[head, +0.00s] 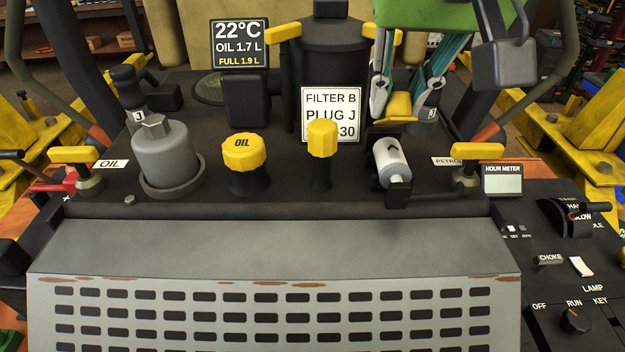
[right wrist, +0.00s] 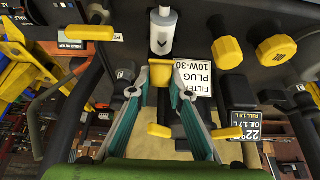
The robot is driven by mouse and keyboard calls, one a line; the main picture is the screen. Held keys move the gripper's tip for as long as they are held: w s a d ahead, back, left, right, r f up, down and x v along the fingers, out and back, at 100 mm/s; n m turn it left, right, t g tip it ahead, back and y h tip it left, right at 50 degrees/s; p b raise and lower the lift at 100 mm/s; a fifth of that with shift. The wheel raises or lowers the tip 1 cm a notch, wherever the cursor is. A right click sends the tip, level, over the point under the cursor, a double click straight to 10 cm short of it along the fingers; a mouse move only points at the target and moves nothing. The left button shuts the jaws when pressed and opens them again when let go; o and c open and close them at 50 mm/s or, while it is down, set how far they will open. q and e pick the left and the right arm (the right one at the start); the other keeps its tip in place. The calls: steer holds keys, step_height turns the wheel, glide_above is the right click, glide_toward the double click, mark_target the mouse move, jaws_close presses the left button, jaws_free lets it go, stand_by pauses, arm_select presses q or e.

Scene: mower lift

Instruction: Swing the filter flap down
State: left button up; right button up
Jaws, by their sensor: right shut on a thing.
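My right gripper (head: 402,108) comes down from the top right in the head view. Its teal fingers are shut on a yellow grip (head: 398,105), which seems to belong to the dark filter flap just behind the small white filter (head: 390,160). The fingers hide part of the flap, so I cannot tell its exact tilt. In the right wrist view the yellow grip (right wrist: 157,74) sits between the fingertips of the right gripper (right wrist: 160,84). The white filter (right wrist: 163,32) is just beyond it and uncovered. My left gripper is not in view.
A black canister (head: 330,45) with yellow clips stands left of the gripper. The label card (head: 318,103), yellow oil cap (head: 244,152), second yellow cap (head: 322,138) and grey oil filter (head: 166,152) are nearby. The grey hood (head: 270,245) in front is clear.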

mark_target(404, 120)
steer(key=shift+s+f+b, duration=0.3)
steer(key=shift+s+f, duration=0.1)
steer(key=shift+s, duration=0.15)
steer(key=shift+s+f+b, duration=0.4)
steer(key=shift+f+b, duration=0.05)
steer(key=shift+f, duration=0.1)
steer(key=shift+s+f+b, duration=0.35)
steer(key=shift+f+b, duration=0.15)
steer(key=shift+f, duration=0.25)
steer(key=o, duration=0.9)
steer(key=shift+r, duration=0.1)
steer(key=shift+r, duration=0.2)
step_height(404, 120, up, 7)
steer(key=p, duration=0.6)
steer(key=shift+w, duration=0.1)
